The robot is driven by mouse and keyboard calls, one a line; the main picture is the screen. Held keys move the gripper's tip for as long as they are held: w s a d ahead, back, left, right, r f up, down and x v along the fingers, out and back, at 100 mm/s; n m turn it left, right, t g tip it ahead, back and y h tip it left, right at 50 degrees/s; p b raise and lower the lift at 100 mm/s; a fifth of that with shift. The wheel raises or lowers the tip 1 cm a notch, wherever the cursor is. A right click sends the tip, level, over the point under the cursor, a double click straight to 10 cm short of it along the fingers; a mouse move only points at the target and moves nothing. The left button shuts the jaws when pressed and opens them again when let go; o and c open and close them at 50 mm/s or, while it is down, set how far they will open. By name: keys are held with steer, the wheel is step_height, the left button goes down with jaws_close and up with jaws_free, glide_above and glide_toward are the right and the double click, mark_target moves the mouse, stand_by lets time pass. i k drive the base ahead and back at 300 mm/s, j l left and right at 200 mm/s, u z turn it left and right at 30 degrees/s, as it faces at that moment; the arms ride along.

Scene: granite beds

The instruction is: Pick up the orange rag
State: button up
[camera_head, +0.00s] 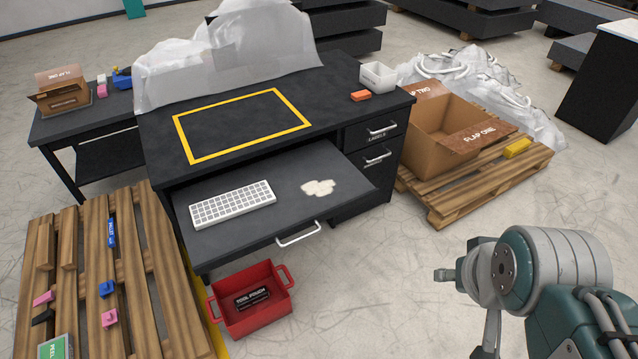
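A small, block-like orange item (361,95) lies on the right side of the black desk top (330,90), in front of a white bin. It is the only orange thing I make out on the desk, and it may be the folded orange rag; its material is too small to tell. My arm is at the lower right, over the floor and well apart from the desk. A grey end part, which looks like my gripper (489,335), points down and is cut off by the lower edge. Its fingertips do not show clearly.
A white bin (378,76) stands behind the orange item. A pulled-out shelf holds a keyboard (233,203) and a cream patch (319,188). An open cardboard box (428,138) sits on a pallet to the right. A red crate (250,300) is on the floor. Floor is clear before the drawers.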

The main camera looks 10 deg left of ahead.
mark_target(363, 94)
steer(key=i+l+u, duration=0.2)
steer(key=i, duration=0.55)
steer(key=i+l+u, duration=0.25)
steer(key=i, duration=0.5)
steer(key=i+l+u, duration=0.2)
steer(key=i+l, duration=0.35)
steer(key=i+l+u, duration=0.2)
steer(key=i+l, duration=0.35)
steer(key=i, duration=0.25)
